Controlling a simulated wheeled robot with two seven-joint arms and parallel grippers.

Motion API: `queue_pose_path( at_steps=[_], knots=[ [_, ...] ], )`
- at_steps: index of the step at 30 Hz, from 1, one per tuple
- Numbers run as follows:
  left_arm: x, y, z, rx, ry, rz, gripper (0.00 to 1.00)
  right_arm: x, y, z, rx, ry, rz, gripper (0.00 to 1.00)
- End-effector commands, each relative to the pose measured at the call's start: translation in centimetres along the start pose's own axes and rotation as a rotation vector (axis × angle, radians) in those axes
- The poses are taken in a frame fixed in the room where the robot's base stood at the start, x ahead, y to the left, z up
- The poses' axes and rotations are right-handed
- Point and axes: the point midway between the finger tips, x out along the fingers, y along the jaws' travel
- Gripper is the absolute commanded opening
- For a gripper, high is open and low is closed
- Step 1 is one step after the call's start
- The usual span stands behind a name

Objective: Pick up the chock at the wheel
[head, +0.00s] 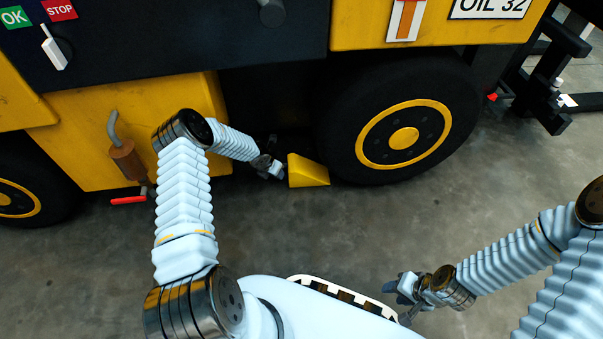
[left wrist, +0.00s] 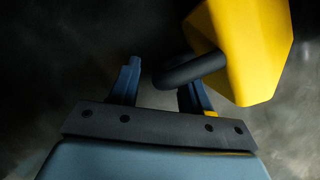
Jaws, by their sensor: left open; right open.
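The yellow wedge chock (head: 307,171) lies on the floor against the left side of the black wheel (head: 403,130). In the left wrist view the chock (left wrist: 245,50) fills the upper right, and its black handle (left wrist: 190,71) sticks out to the left. My left gripper (head: 277,170) is close beside the chock's left end. In the left wrist view its fingers (left wrist: 158,85) are open, with the handle's end reaching the space between or just beyond them; the exact depth is unclear. My right gripper (head: 403,300) is open and empty, low over the floor near my base.
A brown cylinder with a grey pipe (head: 127,160) and a red-handled lever (head: 128,200) hang left of the arm. The grey floor (head: 400,220) in front of the wheel is clear.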

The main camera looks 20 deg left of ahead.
Motion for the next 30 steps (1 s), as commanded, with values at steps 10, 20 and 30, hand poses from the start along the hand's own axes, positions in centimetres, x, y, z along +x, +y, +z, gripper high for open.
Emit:
queue_pose_path(
  at_steps=[10, 20, 30],
  knots=[
    [-0.07, -0.04, 0.02, 0.000, 0.000, -0.001, 0.13, -0.04, -0.02, 0.00, 0.000, 0.000, 0.000, 0.43],
    [-0.08, -0.05, 0.01, 0.000, 0.000, -0.001, 0.00, -0.04, -0.02, 0.00, 0.000, 0.000, 0.000, 0.43],
    [-0.08, -0.07, 0.01, 0.000, 0.000, -0.001, 0.00, -0.04, -0.02, 0.01, 0.000, 0.000, 0.000, 0.43]
  ],
)
